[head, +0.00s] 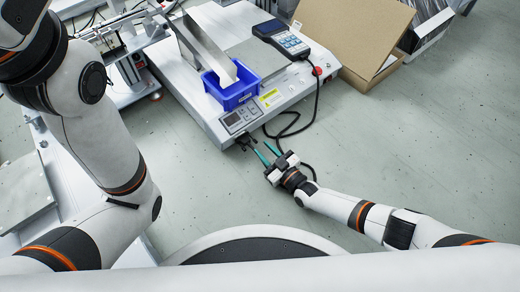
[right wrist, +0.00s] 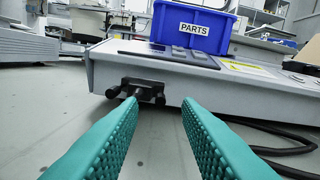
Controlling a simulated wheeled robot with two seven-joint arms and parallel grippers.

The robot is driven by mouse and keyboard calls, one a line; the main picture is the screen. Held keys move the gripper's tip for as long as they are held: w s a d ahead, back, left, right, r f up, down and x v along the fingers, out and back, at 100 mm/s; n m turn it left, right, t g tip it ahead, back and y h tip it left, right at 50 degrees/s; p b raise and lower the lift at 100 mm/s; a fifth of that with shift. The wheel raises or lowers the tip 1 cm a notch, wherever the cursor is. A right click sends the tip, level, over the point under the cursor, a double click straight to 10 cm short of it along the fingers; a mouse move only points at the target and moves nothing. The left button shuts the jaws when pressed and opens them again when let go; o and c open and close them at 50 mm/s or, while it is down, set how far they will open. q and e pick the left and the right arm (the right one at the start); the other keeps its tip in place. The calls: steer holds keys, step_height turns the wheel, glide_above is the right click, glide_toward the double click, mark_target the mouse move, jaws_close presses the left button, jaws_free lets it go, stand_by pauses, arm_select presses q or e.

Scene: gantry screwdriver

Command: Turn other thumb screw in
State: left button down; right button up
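A black connector (right wrist: 142,89) with dark thumb screws is plugged into the front side of the white machine (right wrist: 205,85). One thumb screw (right wrist: 113,92) sticks out at its left end and another (right wrist: 159,97) at its right end. In the head view the connector (head: 243,141) is a small dark shape at the machine's near corner. My right gripper (head: 265,152) has teal ribbed fingers, spread apart with nothing between them. In the right wrist view the fingertips (right wrist: 160,103) point at the machine's side, close before the connector's right part; contact is not visible. My left gripper is out of view.
A blue PARTS bin (head: 232,90) and a handheld keypad device (head: 282,38) sit on the machine. A black cable (head: 311,125) loops beside the right gripper. A cardboard box (head: 355,35) stands at the back. The floor to the right is clear.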

mark_target(255, 142)
steer(key=shift+b+x, duration=0.45)
steer(key=shift+x, duration=0.95)
steer(key=shift+c, duration=0.5)
jaws_close()
steer(key=shift+f+m+b, duration=0.15)
steer(key=shift+m+b, duration=0.4)
steer(key=shift+m, duration=0.55)
steer(key=m+b, duration=0.1)
steer(key=m, duration=0.2)
steer(key=shift+o, duration=0.5)
jaws_free()
